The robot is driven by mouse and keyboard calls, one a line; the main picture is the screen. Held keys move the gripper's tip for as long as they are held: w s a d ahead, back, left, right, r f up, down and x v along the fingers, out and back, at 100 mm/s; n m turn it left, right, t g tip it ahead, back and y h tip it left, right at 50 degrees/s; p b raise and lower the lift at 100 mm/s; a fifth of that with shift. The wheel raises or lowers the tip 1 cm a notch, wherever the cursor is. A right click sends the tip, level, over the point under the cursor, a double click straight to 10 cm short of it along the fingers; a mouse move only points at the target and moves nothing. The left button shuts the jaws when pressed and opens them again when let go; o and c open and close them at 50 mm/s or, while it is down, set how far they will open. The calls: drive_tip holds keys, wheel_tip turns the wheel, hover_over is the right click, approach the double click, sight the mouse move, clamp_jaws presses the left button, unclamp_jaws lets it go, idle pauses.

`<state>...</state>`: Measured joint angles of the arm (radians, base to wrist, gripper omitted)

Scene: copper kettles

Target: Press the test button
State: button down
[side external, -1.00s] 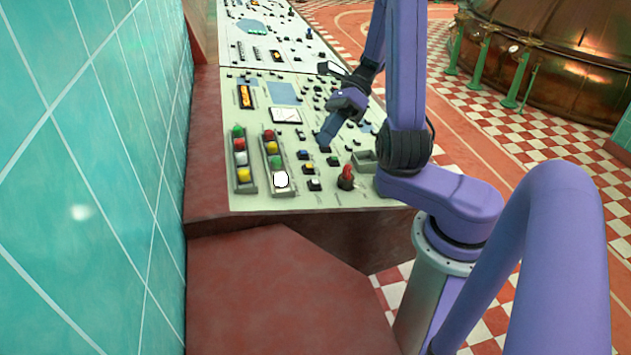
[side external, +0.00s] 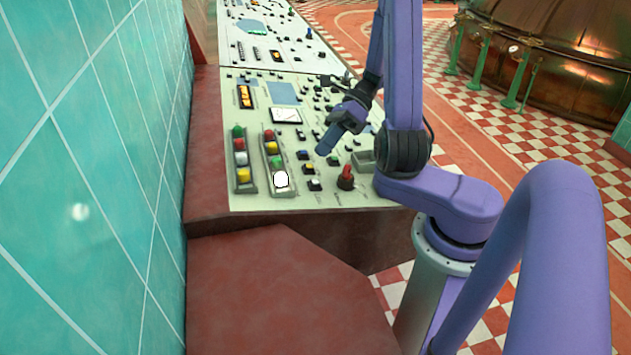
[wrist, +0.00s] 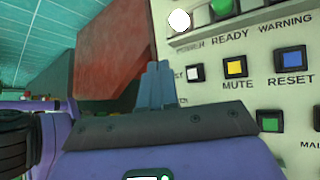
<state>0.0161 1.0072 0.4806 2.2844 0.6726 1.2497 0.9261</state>
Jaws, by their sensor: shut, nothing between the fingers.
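The white square button (wrist: 194,73) shows in the wrist view just right of my fingertips. Letters that look like "ST" stand beside it, partly cut off by my fingers, so I cannot read the full label. In the side view the white button (side external: 314,184) is the nearest of a short row. My gripper (side external: 321,153) is shut and empty, angled down over the panel near the blue and yellow buttons. In the wrist view its closed fingers (wrist: 160,68) point at the panel's edge. I see no contact with any button.
Yellow MUTE (wrist: 235,67) and blue RESET (wrist: 291,62) buttons sit right of the white one, with a green button (wrist: 270,122) lower. A lit white lamp (side external: 281,180), a red-handled switch (side external: 346,177) and a grey box (side external: 363,161) are nearby. The tiled wall (side external: 100,170) is left.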

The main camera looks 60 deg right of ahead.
drive_tip(key=shift+w+a+f, duration=0.15)
drive_tip(key=shift+f, duration=0.8)
drive_tip(key=shift+w+a+f, duration=0.1)
drive_tip(key=shift+f, duration=0.8)
drive_tip(key=shift+w+a+f, duration=0.15)
drive_tip(key=shift+f, duration=0.8)
drive_tip(key=shift+f, duration=0.15)
drive_tip(key=shift+w+f, duration=0.1)
drive_tip(key=shift+f, duration=0.15)
drive_tip(key=shift+a+f, duration=0.1)
drive_tip(key=shift+f, duration=0.25)
idle(0.5)
drive_tip(key=shift+r, duration=0.8)
drive_tip(key=shift+s+d+r, duration=0.15)
drive_tip(key=shift+r, duration=0.65)
drive_tip(key=shift+s+d+r, duration=0.15)
drive_tip(key=shift+r, duration=0.7)
drive_tip(key=shift+s+d+r, duration=0.15)
drive_tip(key=shift+r, duration=0.65)
